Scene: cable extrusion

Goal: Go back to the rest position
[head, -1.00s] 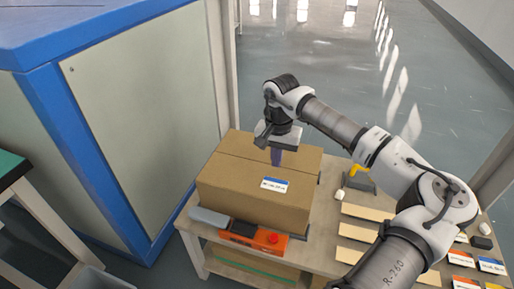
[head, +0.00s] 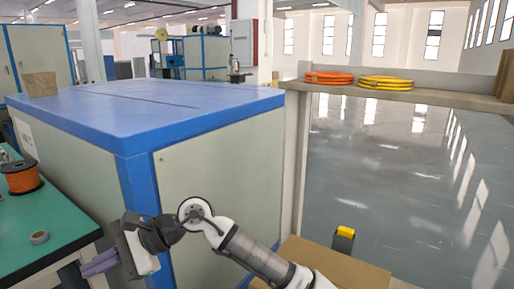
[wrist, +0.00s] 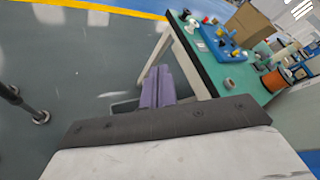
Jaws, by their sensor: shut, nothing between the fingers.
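My gripper (head: 97,264) is at the lower left of the head view, at the end of my raised arm. It points left, in front of the blue-edged cabinet and beside the green table. In the wrist view its purple fingers (wrist: 158,88) lie together with nothing between them. The floor and a leg of the green table show behind them. The gripper appears to touch nothing.
A cardboard box (head: 345,270) is at the bottom of the head view. The blue-edged cabinet (head: 215,185) stands behind my arm. The green table (head: 60,222) at left bears an orange spool (head: 21,178) and a grey tape roll (head: 39,238). Open floor (head: 400,180) lies at right.

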